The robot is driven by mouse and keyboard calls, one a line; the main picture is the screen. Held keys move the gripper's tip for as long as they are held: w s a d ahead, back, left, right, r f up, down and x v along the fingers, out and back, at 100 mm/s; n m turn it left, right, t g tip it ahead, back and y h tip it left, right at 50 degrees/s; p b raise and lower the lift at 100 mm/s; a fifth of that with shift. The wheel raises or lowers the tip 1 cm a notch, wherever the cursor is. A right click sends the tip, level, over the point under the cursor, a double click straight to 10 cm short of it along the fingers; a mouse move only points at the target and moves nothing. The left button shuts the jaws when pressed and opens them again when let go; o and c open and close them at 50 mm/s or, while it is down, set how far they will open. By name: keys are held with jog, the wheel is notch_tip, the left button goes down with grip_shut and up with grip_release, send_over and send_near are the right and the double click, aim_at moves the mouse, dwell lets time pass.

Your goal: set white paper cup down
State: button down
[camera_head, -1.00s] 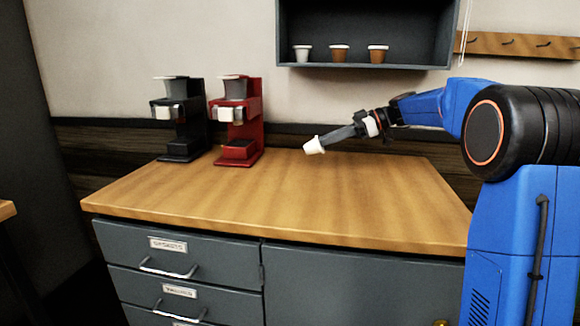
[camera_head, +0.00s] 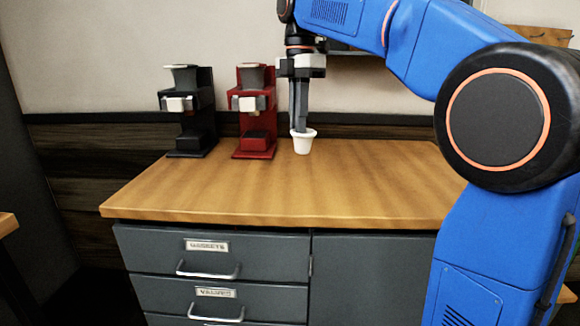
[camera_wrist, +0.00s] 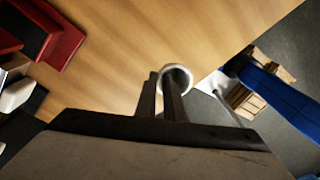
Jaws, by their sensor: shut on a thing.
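The white paper cup (camera_head: 303,145) is upright at the back of the wooden counter (camera_head: 250,195), to the right of the red brewer. My gripper (camera_head: 299,128) points straight down from above and is shut on the cup's rim. The cup's base is at or very close to the counter top; I cannot tell whether it touches. In the wrist view the cup (camera_wrist: 178,73) shows as a round white rim at the tips of my gripper (camera_wrist: 160,85).
A red brewer (camera_head: 255,110) stands just left of the cup, and a black brewer (camera_head: 190,110) stands further left. Grey drawers (camera_head: 210,265) are under the counter. The counter's front and right are clear.

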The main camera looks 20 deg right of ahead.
jog(key=shift+s+a+r, duration=0.15)
jog(key=shift+s+r, duration=0.05)
jog(key=shift+r, duration=0.05)
jog(key=shift+f+h, duration=0.3)
jog(key=shift+a+f, duration=0.1)
jog(key=shift+f, duration=4.45)
jog(key=c, duration=1.8)
grip_release()
jog(key=shift+c, duration=0.2)
notch_tip(320, 180, up, 12)
jog(key=w, duration=0.1)
